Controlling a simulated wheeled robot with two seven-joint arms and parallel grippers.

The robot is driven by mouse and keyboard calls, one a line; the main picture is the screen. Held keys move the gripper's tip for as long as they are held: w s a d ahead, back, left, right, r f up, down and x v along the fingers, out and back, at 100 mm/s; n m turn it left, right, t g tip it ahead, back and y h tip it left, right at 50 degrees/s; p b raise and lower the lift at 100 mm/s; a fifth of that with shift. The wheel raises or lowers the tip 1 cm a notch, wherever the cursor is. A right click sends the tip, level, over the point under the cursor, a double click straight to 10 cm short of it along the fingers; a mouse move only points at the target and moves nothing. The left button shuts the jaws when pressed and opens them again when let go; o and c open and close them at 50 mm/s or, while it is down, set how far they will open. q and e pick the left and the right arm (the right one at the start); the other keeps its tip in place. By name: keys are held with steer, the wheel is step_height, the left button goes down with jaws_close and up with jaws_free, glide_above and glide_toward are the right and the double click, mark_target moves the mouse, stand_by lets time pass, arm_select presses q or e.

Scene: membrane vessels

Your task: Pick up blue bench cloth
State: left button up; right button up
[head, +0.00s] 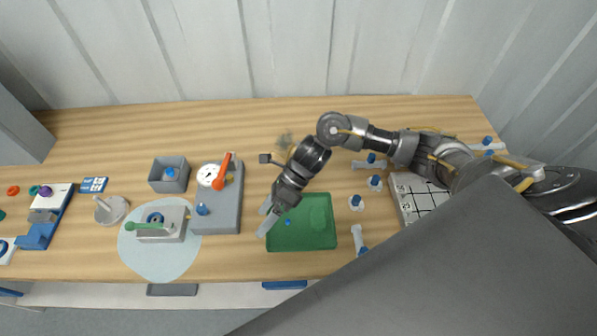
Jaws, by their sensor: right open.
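No thing in the head view is plainly a blue bench cloth. A flat, pale blue rounded sheet (140,264) lies at the front left of the bench, partly covered by a grey block with a green handle. A small blue strip (285,285) shows at the bench's front edge, below the green tray; I cannot tell if either is the cloth. My right gripper (263,221) is open and empty, over or just beside the upper left edge of the green tray (288,246). My left gripper is not in view.
A grey fixture (229,212) with a gauge and orange handle stands left of the gripper. A grey open box (169,186) and the green-handled block (176,225) are further left. White fittings with blue caps and a white grid plate (405,207) are right. The back strip is mostly clear.

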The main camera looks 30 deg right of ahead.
steer(key=w+d+r+t+h+b, duration=0.2)
steer(key=w+d+b, duration=0.1)
steer(key=w+d, duration=0.4)
steer(key=w+d+r+t+h+b, duration=0.1)
steer(key=w+d+r+h+b, duration=0.2)
steer(key=d, duration=0.7)
steer(key=f+n+b, duration=0.1)
steer(key=f, duration=0.1)
steer(key=w+d+f+n+b, duration=0.1)
steer(key=f, duration=0.2)
steer(key=w+f+n+t+h+b, duration=0.1)
steer(key=f, duration=0.1)
steer(key=shift+d+f+b, duration=0.15)
steer(key=shift+d+b, duration=0.15)
steer(key=shift+d, duration=0.1)
steer(key=p+x, duration=0.1)
steer(key=x, duration=0.3)
steer(key=shift+w+p, duration=0.15)
steer(key=shift+p, duration=0.25)
steer(key=shift+w+a+f, duration=0.1)
steer(key=shift+f, duration=0.4)
steer(key=c, duration=1)
steer(key=shift+r, duration=0.1)
